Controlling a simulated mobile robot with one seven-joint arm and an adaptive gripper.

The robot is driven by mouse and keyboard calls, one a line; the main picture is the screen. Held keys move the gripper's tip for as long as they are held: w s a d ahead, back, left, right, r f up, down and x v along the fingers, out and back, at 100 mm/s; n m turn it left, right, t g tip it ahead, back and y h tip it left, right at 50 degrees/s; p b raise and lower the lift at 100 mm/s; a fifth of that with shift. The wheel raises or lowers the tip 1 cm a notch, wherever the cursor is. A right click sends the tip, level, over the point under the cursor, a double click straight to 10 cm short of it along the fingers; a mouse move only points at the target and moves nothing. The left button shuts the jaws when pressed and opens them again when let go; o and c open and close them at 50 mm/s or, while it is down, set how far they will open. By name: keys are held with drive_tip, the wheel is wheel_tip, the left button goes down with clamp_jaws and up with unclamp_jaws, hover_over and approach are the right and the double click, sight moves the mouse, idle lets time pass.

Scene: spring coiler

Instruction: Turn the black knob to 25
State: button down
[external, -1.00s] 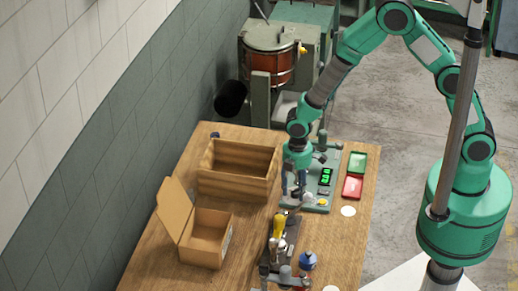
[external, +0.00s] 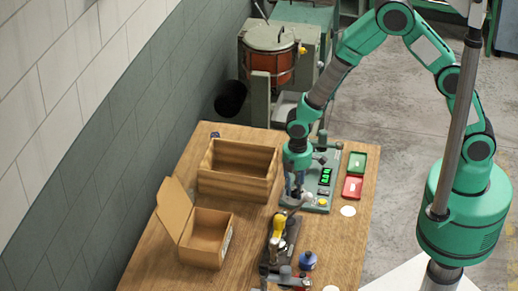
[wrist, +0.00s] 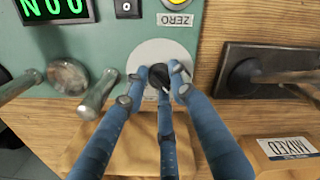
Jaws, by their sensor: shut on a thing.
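The black knob (wrist: 158,75) sits on a pale round dial plate (wrist: 150,52) on the green panel of the coiler (wrist: 70,50). My gripper (wrist: 162,78) has blue jointed fingers closed around the knob, hiding much of its rim and any pointer. In the external view my gripper (external: 295,188) is low at the machine's front left, and the knob is hidden there. A display with green digits (wrist: 55,8) is cut off at the top of the wrist view. It also shows in the external view (external: 326,176), too small to read surely.
A wooden crate (external: 238,182) stands left of my gripper, with an open cardboard box (external: 202,240) nearer. A yellow-handled tool (external: 279,226) is close in front. Green (external: 357,162) and red (external: 353,187) trays lie at right. In the wrist view, metal handles (wrist: 96,95) stand beside the knob.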

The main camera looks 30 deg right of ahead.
drive_tip(key=m, duration=0.4)
drive_tip(key=shift+m, duration=0.3)
drive_tip(key=m+p, duration=0.1)
drive_tip(key=m, duration=0.3)
drive_tip(key=shift+m, duration=0.3)
drive_tip(key=m, duration=0.4)
drive_tip(key=shift+m, duration=2.1)
drive_tip(key=shift+p, duration=0.3)
drive_tip(key=c, duration=1.4)
unclamp_jaws()
